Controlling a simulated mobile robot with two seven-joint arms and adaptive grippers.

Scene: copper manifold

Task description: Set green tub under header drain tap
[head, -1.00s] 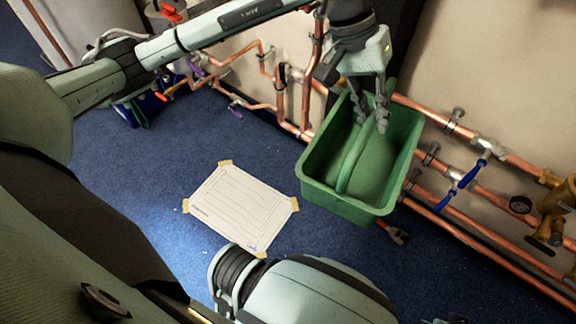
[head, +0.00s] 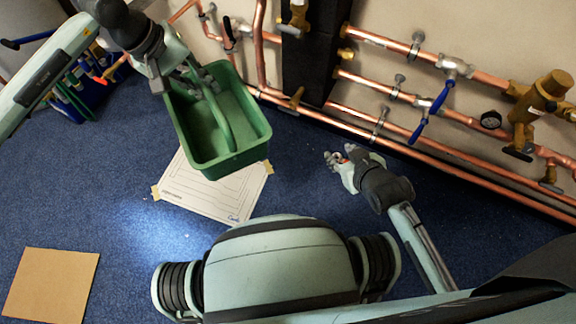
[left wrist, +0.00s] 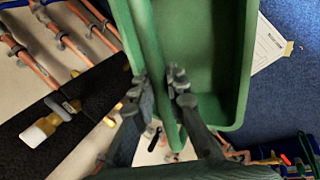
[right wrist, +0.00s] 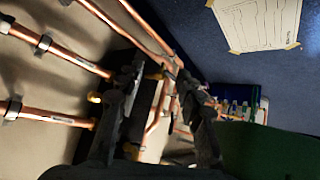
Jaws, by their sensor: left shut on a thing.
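The green tub (head: 243,157) is a deep open box with a central carrying handle. My left gripper (head: 207,88) is shut on that handle, and the tub appears held above the floor, covering part of a paper sheet. In the left wrist view the fingertips (left wrist: 176,78) close around the handle (left wrist: 150,55). My right gripper (head: 343,162) is empty, right of the tub, with its fingers apart in the right wrist view (right wrist: 160,80). Brass taps show on the low pipe (head: 297,98) and at the right (head: 538,105). I cannot tell which one is the header drain tap.
Copper pipes (head: 450,160) run low along the wall, with a blue-handled valve (head: 432,110) and a dark column (head: 312,55). A taped paper sheet (head: 215,197) and a cardboard square (head: 52,285) lie on the blue floor. The floor near the right gripper is clear.

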